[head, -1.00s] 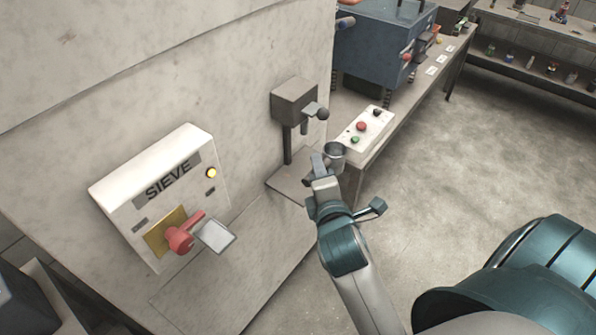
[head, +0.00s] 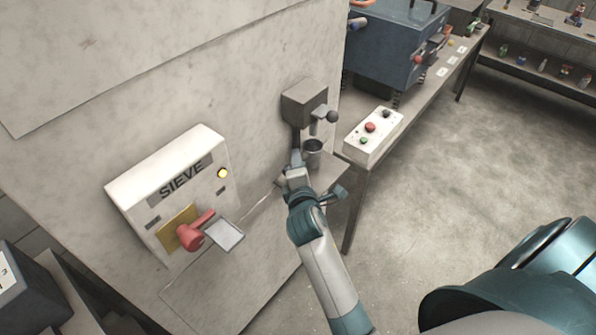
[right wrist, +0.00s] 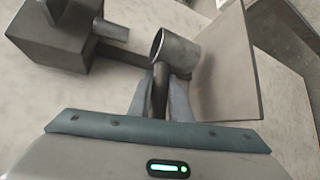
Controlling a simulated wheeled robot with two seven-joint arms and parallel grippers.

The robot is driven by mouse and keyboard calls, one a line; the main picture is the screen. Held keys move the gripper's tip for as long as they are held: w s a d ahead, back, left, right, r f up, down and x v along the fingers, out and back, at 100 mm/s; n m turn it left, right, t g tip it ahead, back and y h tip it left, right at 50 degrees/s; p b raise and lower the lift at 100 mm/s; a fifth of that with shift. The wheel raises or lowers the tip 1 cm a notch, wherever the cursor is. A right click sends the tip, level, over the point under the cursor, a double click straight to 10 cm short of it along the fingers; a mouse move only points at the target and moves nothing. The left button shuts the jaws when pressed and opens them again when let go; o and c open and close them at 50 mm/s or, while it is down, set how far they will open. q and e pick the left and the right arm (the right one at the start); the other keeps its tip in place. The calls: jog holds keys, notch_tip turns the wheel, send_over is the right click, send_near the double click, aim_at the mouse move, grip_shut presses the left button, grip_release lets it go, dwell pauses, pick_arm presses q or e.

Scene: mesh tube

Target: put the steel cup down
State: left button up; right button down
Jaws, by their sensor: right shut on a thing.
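The steel cup (head: 313,152) is a small grey metal cup, upright in the head view, just below the spout of a grey dispenser (head: 305,100) on the wall. My right gripper (head: 298,165) is shut on the cup's handle side. In the right wrist view the cup (right wrist: 178,48) sits beyond the fingertips of the gripper (right wrist: 163,88), between the spout and a flat grey shelf (right wrist: 235,75). I cannot tell whether the cup touches the shelf. The shelf also shows in the head view (head: 328,178), partly hidden by my gripper. My left gripper is out of view.
A button box (head: 373,136) and a blue machine (head: 392,50) stand on the bench at right. The floor at right is clear.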

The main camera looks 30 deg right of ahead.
notch_tip(320, 180, down, 3)
jog(key=shift+f+p, duration=0.2)
jog(key=shift+p, duration=0.15)
jog(key=shift+f, duration=0.25)
jog(key=shift+f, duration=0.2)
jog(key=c, duration=1.6)
grip_release()
jog(key=shift+c, duration=0.2)
jog(key=shift+r, duration=0.1)
